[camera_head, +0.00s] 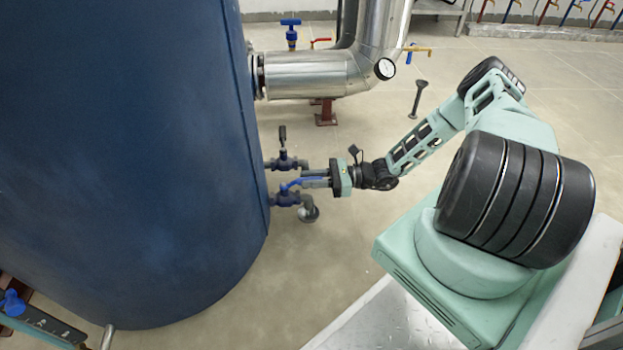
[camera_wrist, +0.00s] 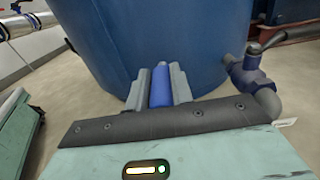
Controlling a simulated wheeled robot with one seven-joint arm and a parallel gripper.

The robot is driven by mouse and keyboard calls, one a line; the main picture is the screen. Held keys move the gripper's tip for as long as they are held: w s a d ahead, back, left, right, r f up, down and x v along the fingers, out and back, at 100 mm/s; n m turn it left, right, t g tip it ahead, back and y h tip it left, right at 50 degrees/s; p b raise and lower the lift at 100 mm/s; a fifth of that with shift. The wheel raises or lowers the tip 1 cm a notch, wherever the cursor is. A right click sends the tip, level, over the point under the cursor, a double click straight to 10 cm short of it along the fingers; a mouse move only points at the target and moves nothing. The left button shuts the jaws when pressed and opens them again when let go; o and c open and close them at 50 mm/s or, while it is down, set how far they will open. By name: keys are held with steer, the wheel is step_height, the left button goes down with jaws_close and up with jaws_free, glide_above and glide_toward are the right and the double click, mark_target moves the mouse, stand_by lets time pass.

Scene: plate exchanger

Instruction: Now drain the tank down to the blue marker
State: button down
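The large blue tank (camera_head: 130,150) fills the left of the head view; its wall (camera_wrist: 150,35) also shows in the wrist view. Two blue-bodied valves come out low on its right side. The nearer valve (camera_head: 284,198) has a blue lever (camera_head: 292,184), also seen in the wrist view (camera_wrist: 160,88). My gripper (camera_head: 316,181) reaches it from the right, its fingers closed along both sides of the lever. The farther valve (camera_head: 284,163) has a dark handle standing up; it also shows in the wrist view (camera_wrist: 247,78). I cannot make out a blue level marker for certain.
A dark strip with a blue knob (camera_head: 13,303) is at the lower left. Floor between is clear.

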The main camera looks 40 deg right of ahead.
steer(key=w+n+g+y, duration=0.1)
steer(key=g, duration=0.1)
steer(key=w+d+n+g+y+b, duration=0.1)
steer(key=n+g, duration=0.1)
steer(key=w+n+g+b, duration=0.1)
steer(key=n+g, duration=0.1)
steer(key=g, duration=0.1)
steer(key=shift+w+d+y, duration=0.1)
steer(key=shift+d+y, duration=0.1)
steer(key=shift+y, duration=0.2)
steer(key=c, duration=1.2)
jaws_free()
steer(key=s+d+p, duration=0.2)
steer(key=d+p, duration=0.1)
steer(key=d, duration=1.4)
steer(key=shift+s, duration=0.35)
